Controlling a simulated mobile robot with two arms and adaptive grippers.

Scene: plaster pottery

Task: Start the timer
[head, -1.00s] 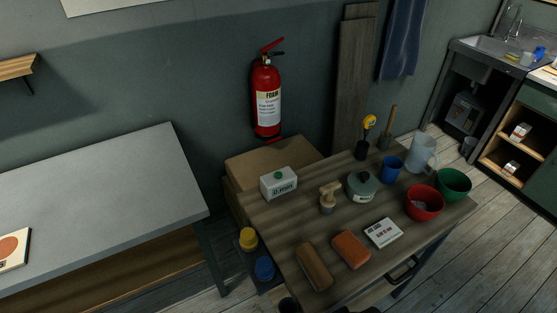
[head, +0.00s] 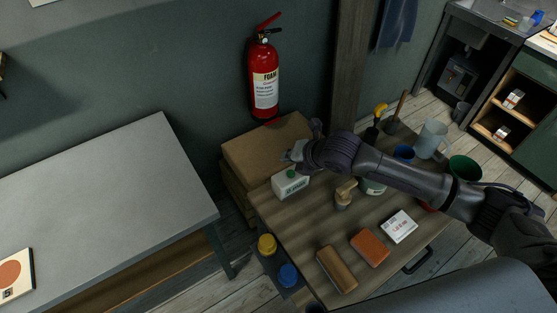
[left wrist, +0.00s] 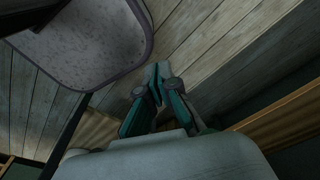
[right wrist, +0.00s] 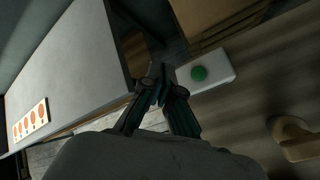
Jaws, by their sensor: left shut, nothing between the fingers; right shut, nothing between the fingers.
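A white box with a green button on top, likely the timer (head: 290,188), sits at the far left corner of the wooden table (head: 300,232). My right gripper (head: 296,154) is shut and empty, above and just behind the box in the head view. In the right wrist view my right gripper (right wrist: 158,88) points past the box's left end, and the green button (right wrist: 198,73) shows right of the fingertips. Contact with the box is not visible. My left gripper (left wrist: 155,78) is shut and empty over plank floor, and is out of the head view.
A cardboard box (head: 262,150) stands behind the table. A wooden stamp-like tool (head: 345,195), an orange block (head: 370,247), a brown block (head: 337,268) and a white card box (head: 398,226) lie on the table. A grey bench (head: 100,205) stands at left.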

